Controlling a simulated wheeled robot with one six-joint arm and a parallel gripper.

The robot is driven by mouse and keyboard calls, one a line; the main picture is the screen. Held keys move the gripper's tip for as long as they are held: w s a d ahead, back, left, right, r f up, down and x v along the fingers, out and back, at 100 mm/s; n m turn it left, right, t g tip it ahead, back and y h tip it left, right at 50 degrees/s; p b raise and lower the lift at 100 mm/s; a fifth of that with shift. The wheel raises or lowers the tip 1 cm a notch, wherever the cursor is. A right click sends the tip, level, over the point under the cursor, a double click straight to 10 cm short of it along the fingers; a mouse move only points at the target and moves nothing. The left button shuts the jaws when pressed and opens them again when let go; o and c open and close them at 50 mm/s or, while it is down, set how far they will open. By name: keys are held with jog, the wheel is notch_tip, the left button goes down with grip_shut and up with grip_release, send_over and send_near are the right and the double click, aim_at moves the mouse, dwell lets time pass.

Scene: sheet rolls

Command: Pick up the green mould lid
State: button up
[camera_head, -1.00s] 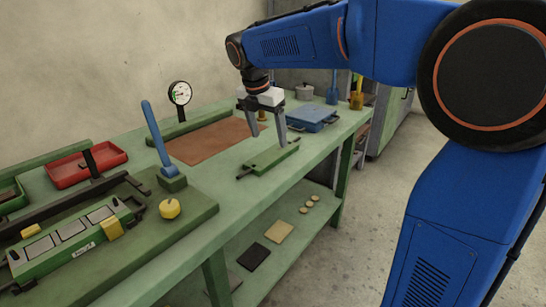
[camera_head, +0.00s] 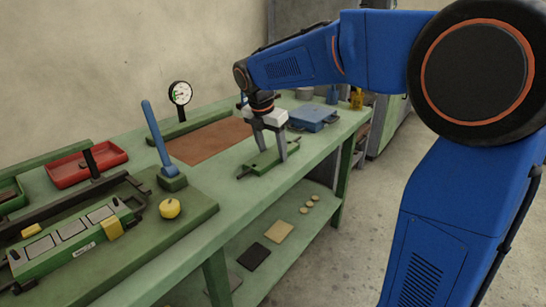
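The green mould lid (camera_head: 266,163) is a flat green piece with dark ends, lying on the green bench near its front edge. My gripper (camera_head: 273,156) is over the lid with its fingers pointing down. The fingers are apart, one toward the lid's far left side and one toward its right end. The fingertips are about level with the lid, and I cannot tell whether they touch it.
A brown mat (camera_head: 205,141) and a blue flat box (camera_head: 312,115) lie on the bench (camera_head: 238,208) beyond the lid. To the left are a dial gauge (camera_head: 180,93), a blue lever (camera_head: 156,135), a red tray (camera_head: 88,164) and a yellow knob (camera_head: 170,208). A lower shelf holds small flat pieces.

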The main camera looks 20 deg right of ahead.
aim_at(272, 154)
jog(key=c, duration=1.2)
jog(key=shift+r, duration=5.05)
